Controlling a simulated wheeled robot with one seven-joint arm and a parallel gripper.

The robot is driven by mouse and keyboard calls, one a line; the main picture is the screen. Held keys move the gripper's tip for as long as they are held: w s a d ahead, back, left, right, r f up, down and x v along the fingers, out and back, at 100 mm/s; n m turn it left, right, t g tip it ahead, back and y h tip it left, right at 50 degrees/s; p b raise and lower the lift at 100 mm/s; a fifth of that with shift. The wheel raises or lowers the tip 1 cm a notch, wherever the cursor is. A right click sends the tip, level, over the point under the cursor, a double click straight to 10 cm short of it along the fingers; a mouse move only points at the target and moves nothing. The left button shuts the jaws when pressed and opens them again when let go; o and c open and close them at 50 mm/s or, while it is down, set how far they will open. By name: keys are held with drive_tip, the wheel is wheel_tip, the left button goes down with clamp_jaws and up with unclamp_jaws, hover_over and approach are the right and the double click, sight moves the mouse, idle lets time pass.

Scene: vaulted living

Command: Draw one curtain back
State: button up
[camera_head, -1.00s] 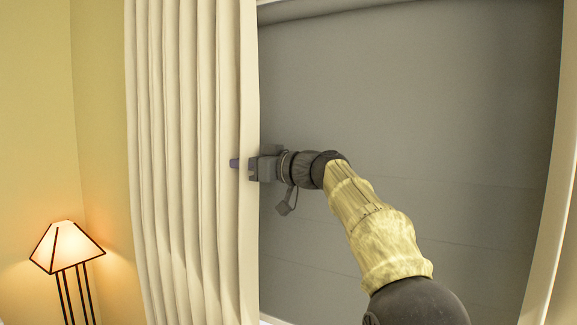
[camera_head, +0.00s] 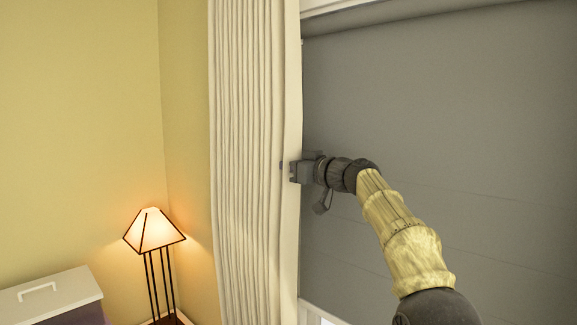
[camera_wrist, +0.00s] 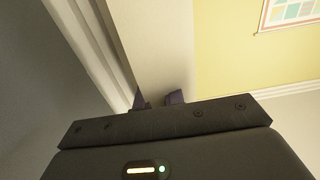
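The cream curtain (camera_head: 245,150) hangs in tight vertical folds at the left side of the dark grey window pane (camera_head: 430,130). My gripper (camera_head: 287,168) is at the curtain's right edge, about halfway up the head view. One fingertip shows on the room side of the fabric, and the edge bends slightly there. In the wrist view, the pale curtain (camera_wrist: 150,40) runs down between the two dark fingertips (camera_wrist: 158,98), which are close together on it. The part of the fabric inside the grip is mostly hidden.
A white-lidded box (camera_head: 50,293) is at the lower left. A framed picture (camera_wrist: 292,12) hangs on the wall in the wrist view. The pane right of the curtain is uncovered.

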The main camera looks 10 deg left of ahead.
drive_tip(key=o, duration=0.3)
drive_tip(key=shift+d, duration=0.1)
drive_tip(key=b+v, duration=1)
drive_tip(key=v, duration=0.7)
drive_tip(key=shift+s+d+f+b, duration=0.1)
drive_tip(key=shift+s+b, duration=0.1)
drive_tip(key=shift+b, duration=0.1)
